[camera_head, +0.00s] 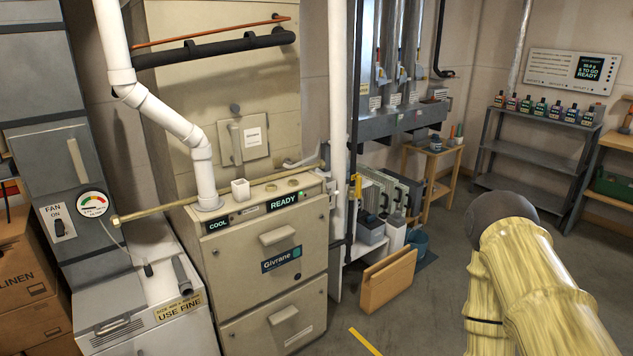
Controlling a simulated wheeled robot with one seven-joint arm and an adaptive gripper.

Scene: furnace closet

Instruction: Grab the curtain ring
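I cannot clearly make out a curtain ring. A thin brass-coloured rod (160,209) with a knob at its left end runs slantwise across the top of the beige furnace (265,262). Small round brass-toned spots (271,187) show on the furnace top behind the READY label; they are too small to tell whether one is a loose ring. A yellow, streaked arm (535,285) with a dark rounded end, which looks like mine, fills the lower right, apart from the furnace. No gripper fingers show.
A white square cup (240,188) stands on the furnace top beside a white pipe (201,165). A brown folder-like box (389,280) stands on the floor right of the furnace. A grey shelf (540,150) holds several small bottles. Grey floor between them is clear.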

